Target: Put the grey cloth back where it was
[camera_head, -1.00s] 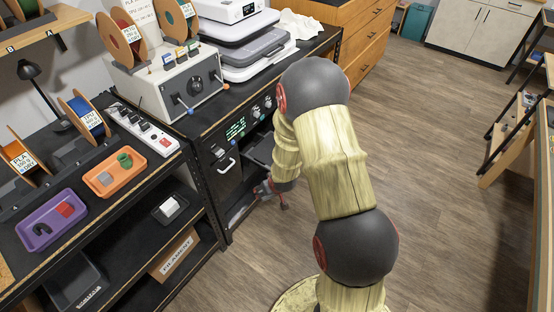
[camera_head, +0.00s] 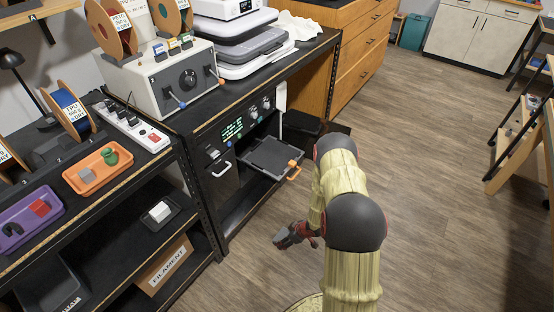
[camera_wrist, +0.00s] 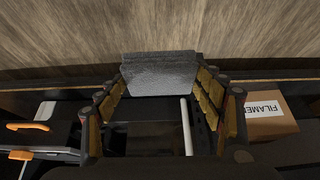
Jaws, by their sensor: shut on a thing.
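The grey cloth (camera_wrist: 160,76) looks like a thick, folded, speckled pad. In the wrist view it sits between the finger pads of my gripper (camera_wrist: 163,92), which is shut on it. In the head view my gripper (camera_head: 291,236) hangs low in front of the dark bench, over the floor and below the pulled-out tray.
A black tray (camera_head: 268,157) with an orange handle (camera_head: 294,170) sticks out from the control-panel unit. A crumpled white cloth (camera_head: 300,27) lies on the bench top. A filament box (camera_head: 164,266) stands on the lower shelf.

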